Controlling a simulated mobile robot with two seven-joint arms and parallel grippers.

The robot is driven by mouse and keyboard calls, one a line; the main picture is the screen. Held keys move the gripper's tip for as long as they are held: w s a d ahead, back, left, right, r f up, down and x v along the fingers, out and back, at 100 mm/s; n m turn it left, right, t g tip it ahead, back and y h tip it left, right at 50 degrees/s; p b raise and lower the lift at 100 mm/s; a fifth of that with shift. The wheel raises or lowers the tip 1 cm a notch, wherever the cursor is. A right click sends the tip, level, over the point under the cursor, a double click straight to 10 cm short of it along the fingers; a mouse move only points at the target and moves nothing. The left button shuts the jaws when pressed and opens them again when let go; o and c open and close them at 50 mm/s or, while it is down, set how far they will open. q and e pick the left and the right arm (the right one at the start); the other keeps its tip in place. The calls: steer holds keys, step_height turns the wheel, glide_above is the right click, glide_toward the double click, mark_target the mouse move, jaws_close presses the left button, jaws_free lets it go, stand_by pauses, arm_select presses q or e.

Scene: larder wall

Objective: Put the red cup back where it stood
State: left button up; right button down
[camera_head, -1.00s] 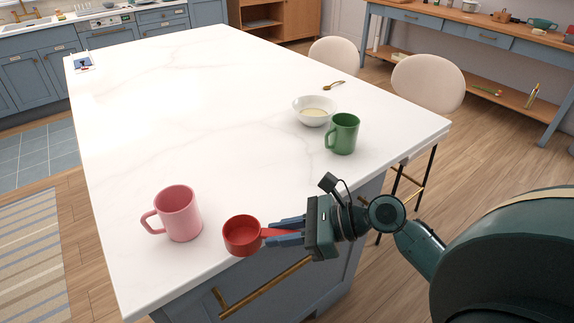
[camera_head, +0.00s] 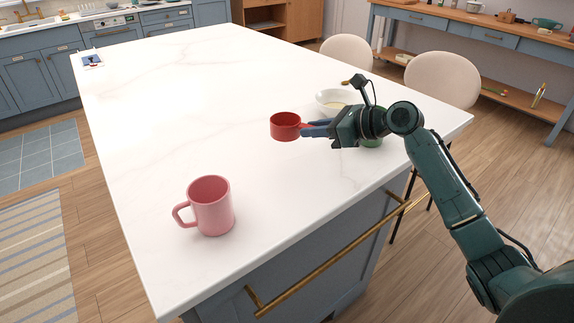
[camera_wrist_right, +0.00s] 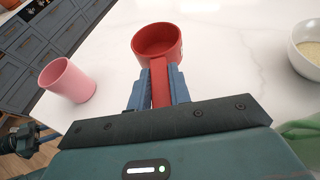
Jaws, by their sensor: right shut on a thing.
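The red cup (camera_head: 285,126) is a small round cup with a straight red handle.
A pink mug (camera_head: 211,207) stands on the island (camera_head: 150,110) near its front. A white bowl (camera_head: 334,101) is behind my right gripper, and a green mug (camera_head: 372,141) is mostly hidden by it.

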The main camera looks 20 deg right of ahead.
mark_target(312, 170)
steer(key=shift+w+d+r, duration=0.25)
steer(key=shift+w+r, duration=0.05)
steer(key=shift+w, duration=0.2)
step_height(312, 170, down, 10)
steer(key=shift+w+r+b, duration=0.1)
steer(key=shift+r+b, duration=0.15)
steer(key=shift+b, duration=0.35)
steer(key=shift+f, duration=0.1)
steer(key=c, duration=1.3)
jaws_free()
steer(key=v, duration=1.2)
steer(key=shift+a, duration=0.1)
